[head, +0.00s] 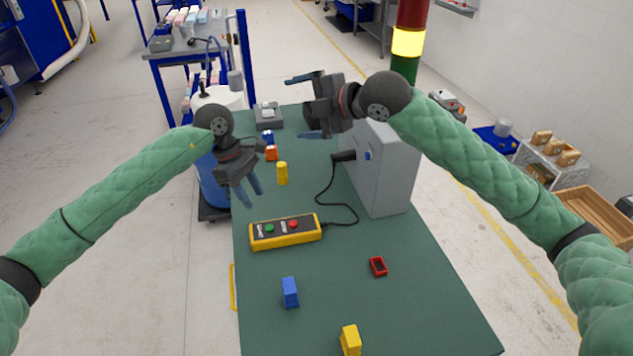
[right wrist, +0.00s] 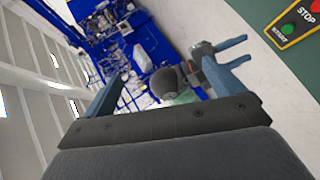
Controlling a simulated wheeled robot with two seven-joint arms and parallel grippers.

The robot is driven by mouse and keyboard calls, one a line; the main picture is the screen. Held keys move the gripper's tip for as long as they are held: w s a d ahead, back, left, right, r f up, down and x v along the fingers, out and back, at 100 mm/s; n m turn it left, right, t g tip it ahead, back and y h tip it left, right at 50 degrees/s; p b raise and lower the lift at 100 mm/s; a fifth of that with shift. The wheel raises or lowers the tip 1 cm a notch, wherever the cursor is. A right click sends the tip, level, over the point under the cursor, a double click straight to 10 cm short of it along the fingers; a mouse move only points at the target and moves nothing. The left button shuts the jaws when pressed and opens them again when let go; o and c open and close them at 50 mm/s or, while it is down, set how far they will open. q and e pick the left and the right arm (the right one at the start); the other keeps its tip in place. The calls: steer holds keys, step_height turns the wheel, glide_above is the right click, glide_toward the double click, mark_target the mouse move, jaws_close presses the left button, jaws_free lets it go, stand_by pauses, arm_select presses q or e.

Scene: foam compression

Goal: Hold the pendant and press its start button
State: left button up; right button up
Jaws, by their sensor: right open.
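The pendant (head: 285,238) is a yellow box with a dark face, a green button (head: 269,229) and a red button (head: 293,224). It lies on the green table, its cable running to a grey box. In the right wrist view part of the pendant (right wrist: 290,24) shows top right, with START by green and STOP by red. My left gripper (head: 251,190) is above the table's left edge, up and left of the pendant in the picture, its fingers apart and empty. My right gripper (head: 300,107) is open and empty, higher over the table's far part.
The grey box (head: 382,170) stands on the table's right side. A yellow cylinder (head: 282,173), blue block (head: 290,292), red frame (head: 378,266) and yellow block (head: 350,340) are on the table (head: 420,290). The table right of the pendant is mostly clear, except for the cable.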

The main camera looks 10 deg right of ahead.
steer(key=s+a+f+m+g+h, duration=0.1)
steer(key=s+f+g+h, duration=0.1)
steer(key=f, duration=0.6)
steer(key=s+f+m+g+h, duration=0.1)
steer(key=s+f+g+h, duration=0.15)
steer(key=f, duration=0.55)
steer(key=m+g+h, duration=0.4)
steer(key=h, duration=0.1)
glide_above(316, 221)
steer(key=f, duration=0.9)
steer(key=shift+s+a+f, duration=0.1)
steer(key=shift+a+f, duration=0.1)
steer(key=shift+f, duration=0.05)
steer(key=shift+d+f+h, duration=0.3)
steer(key=shift+f+h, duration=0.05)
steer(key=shift+f, duration=3.9)
steer(key=c, duration=1.4)
arm_select(q)
jaws_close()
arm_select(e)
steer(key=shift+c, duration=0.4)
